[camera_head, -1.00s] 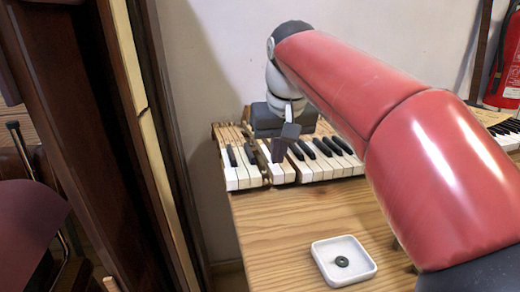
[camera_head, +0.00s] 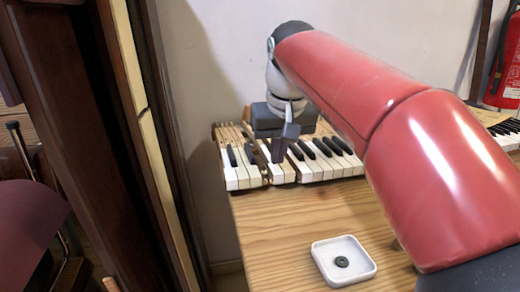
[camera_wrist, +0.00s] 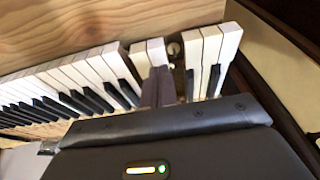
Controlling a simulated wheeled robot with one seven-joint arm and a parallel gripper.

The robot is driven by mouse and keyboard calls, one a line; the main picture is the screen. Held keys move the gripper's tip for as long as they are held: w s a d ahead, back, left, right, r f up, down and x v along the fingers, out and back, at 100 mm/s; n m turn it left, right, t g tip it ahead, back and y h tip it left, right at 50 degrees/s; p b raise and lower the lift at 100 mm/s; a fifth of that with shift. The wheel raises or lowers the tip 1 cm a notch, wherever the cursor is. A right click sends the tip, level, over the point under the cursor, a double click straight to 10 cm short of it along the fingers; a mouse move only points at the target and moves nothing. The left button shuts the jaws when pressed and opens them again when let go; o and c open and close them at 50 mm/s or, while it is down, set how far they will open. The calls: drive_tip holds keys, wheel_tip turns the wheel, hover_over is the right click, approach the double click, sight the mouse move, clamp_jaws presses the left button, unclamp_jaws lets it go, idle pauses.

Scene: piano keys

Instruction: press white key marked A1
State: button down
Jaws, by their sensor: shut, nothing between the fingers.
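The piano keyboard (camera_head: 318,176) lies on the wooden table near the wall, with white and black keys. My gripper (camera_head: 278,158) is shut and empty, pointing down over a short group of white keys (camera_head: 277,180) beside a gap in the keyboard. In the wrist view the shut fingers (camera_wrist: 157,88) are over the same group, close to a white key (camera_wrist: 157,50). The fingers hide part of the keys, and I cannot tell if they touch. No A1 mark is readable in either view.
Another white-key group (camera_head: 238,178) stands left of the gap. A white dish (camera_head: 322,262) with a dark ring (camera_head: 342,262) sits at the table's front. A second keyboard (camera_head: 507,133) and a fire extinguisher (camera_head: 506,75) are at the right. A dark wooden post (camera_head: 90,140) stands left.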

idle(0.4)
drive_tip(key=shift+f+b, duration=0.85)
drive_tip(key=shift+f, duration=0.35)
drive_tip(key=shift+r, duration=0.1)
drive_tip(key=shift+r, duration=0.1)
wheel_tip(320, 180, up, 7)
drive_tip(key=p, duration=0.7)
drive_tip(key=shift+b, duration=0.35)
drive_tip(key=shift+r, duration=0.9)
